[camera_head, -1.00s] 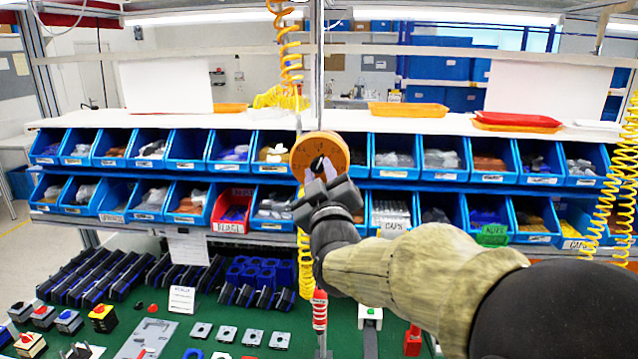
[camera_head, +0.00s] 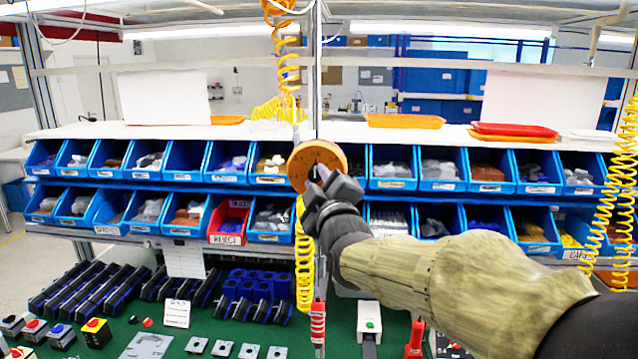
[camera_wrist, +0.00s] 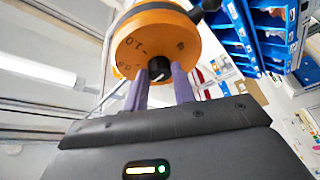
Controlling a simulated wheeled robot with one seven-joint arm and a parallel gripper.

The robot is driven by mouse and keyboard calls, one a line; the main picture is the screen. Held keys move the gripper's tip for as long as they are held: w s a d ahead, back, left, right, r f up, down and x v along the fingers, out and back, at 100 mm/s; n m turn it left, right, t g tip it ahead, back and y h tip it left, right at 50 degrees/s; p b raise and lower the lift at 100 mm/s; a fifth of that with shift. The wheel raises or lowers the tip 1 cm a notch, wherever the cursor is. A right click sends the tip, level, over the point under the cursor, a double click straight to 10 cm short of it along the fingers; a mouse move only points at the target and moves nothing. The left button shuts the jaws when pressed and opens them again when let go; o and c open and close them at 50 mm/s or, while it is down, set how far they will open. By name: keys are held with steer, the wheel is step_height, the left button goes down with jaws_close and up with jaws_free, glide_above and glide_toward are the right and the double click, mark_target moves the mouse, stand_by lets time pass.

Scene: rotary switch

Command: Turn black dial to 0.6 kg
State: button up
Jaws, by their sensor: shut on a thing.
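The black dial (camera_wrist: 160,68) is a small knob at the centre of a round orange face in the wrist view. The orange dial body (camera_head: 312,153) hangs in front of the bins in the head view. In the head view my gripper (camera_head: 318,178) partly covers the lower right of the face.
Two rows of blue bins (camera_head: 440,172) with one red bin (camera_head: 230,220) stand behind. A yellow coiled hose (camera_head: 303,255) hangs just below the dial. A green table (camera_head: 240,320) below carries several switches and parts.

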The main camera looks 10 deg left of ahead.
steer(key=o, duration=1)
steer(key=shift+a, duration=0.1)
steer(key=v, duration=1.7)
steer(key=shift+s, duration=0.15)
steer(key=shift+f, duration=0.1)
